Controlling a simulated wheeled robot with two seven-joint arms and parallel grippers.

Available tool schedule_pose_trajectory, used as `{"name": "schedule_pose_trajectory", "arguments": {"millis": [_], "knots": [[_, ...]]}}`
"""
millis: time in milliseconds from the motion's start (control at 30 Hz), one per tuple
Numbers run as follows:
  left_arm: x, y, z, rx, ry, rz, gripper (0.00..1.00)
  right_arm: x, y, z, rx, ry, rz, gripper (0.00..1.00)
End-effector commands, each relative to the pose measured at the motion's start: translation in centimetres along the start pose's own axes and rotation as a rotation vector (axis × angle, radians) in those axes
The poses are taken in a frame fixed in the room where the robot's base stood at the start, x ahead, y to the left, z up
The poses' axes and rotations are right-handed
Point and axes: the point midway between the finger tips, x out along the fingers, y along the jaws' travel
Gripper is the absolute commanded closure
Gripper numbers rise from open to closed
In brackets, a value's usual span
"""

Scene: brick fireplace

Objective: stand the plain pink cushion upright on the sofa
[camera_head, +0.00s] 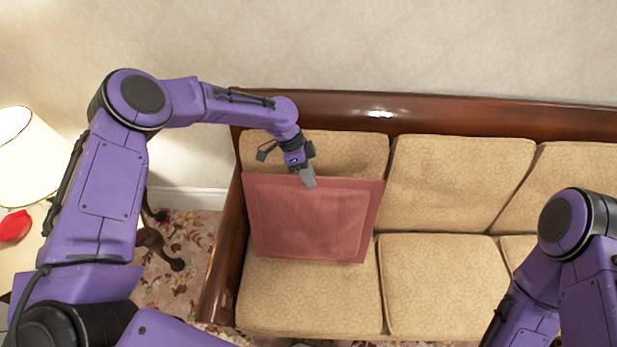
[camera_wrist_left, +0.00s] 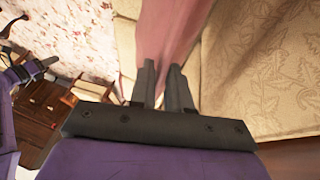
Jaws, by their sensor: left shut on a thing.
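The plain pink cushion (camera_head: 312,222) is at the left end of the beige sofa (camera_head: 445,280). It stands tilted, its broad face toward me, its lower edge at the seat and its top edge in front of the left back cushion. My left gripper (camera_head: 308,180) is shut on the cushion's top edge. In the left wrist view the pink cushion (camera_wrist_left: 168,40) runs between the two fingers of the gripper (camera_wrist_left: 162,75). I cannot tell whether the cushion touches the backrest. My right arm shows at the lower right, but its gripper is out of view.
The sofa's wooden arm (camera_head: 226,265) stands close left of the cushion, and its wooden top rail (camera_head: 440,107) runs along the wall. A lamp (camera_head: 22,155) and a red object (camera_head: 14,226) are at the far left. The middle seat is clear.

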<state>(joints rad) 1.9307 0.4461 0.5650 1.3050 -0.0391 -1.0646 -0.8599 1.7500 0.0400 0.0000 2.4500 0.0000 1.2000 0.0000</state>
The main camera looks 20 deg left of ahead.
Motion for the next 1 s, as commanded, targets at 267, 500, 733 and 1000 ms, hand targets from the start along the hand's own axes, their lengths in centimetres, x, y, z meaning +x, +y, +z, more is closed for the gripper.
{"name": "schedule_pose_trajectory", "arguments": {"millis": [267, 500, 733, 1000], "knots": [[0.1, -1.5, 0.0, -0.001, 0.001, -0.003, 1.0, 1.1, -0.1, 0.5, 0.0, 0.0, 0.0, 1.0], [0.0, -3.2, 0.0, 0.0, 0.001, -0.003, 1.0, 2.2, -0.2, 0.9, 0.0, 0.0, 0.0, 1.0], [-0.2, -4.7, -0.1, -0.001, 0.001, -0.004, 1.0, 3.3, -0.3, 1.4, 0.0, 0.0, 0.0, 1.0], [-0.5, -5.1, -0.2, 0.0, 0.001, -0.002, 1.0, 3.4, -0.3, 1.4, 0.0, 0.0, 0.0, 1.0]]}}
